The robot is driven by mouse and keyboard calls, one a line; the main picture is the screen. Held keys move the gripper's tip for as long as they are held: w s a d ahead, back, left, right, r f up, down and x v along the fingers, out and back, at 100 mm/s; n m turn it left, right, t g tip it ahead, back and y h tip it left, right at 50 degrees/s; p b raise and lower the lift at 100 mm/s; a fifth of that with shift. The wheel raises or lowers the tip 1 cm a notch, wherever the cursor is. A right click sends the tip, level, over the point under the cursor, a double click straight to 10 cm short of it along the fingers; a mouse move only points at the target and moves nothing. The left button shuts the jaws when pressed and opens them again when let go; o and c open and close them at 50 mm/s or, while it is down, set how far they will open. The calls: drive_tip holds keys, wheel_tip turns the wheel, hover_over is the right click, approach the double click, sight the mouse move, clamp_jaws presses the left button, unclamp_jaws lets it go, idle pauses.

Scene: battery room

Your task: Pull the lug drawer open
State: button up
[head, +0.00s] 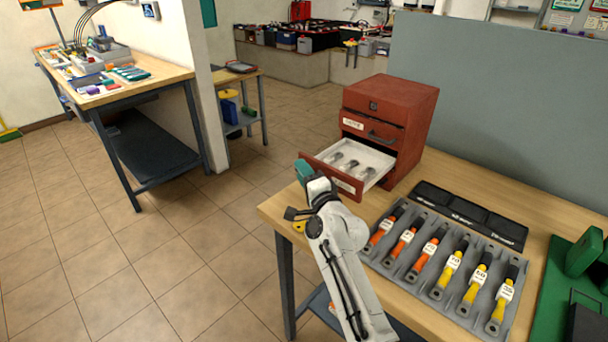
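The red drawer cabinet (413,115) stands on the wooden bench. Its bottom drawer (330,176) is pulled out toward the front left, with a white label on its red front and several small grey metal pieces (350,166) in its pale tray. The label is too small to read surely; the pieces look like lugs. My gripper (303,190) is at the left end of the drawer front, with a teal part and a dark part showing. The drawer's handle and the fingertips' contact with it cannot be made out.
A grey tray of orange- and yellow-handled tools (445,268) lies right of my arm, with a black roll (470,212) behind it. A grey partition (500,100) stands behind the bench. A green fixture (575,270) is at the far right. Open tiled floor (150,260) lies left.

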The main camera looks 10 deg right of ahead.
drive_tip(key=shift+s, duration=0.1)
drive_tip(key=v, duration=1)
drive_tip(key=shift+s+d+p, duration=0.1)
drive_tip(key=shift+s+p, duration=0.2)
drive_tip(key=shift+p, duration=0.1)
drive_tip(key=shift+f, duration=0.1)
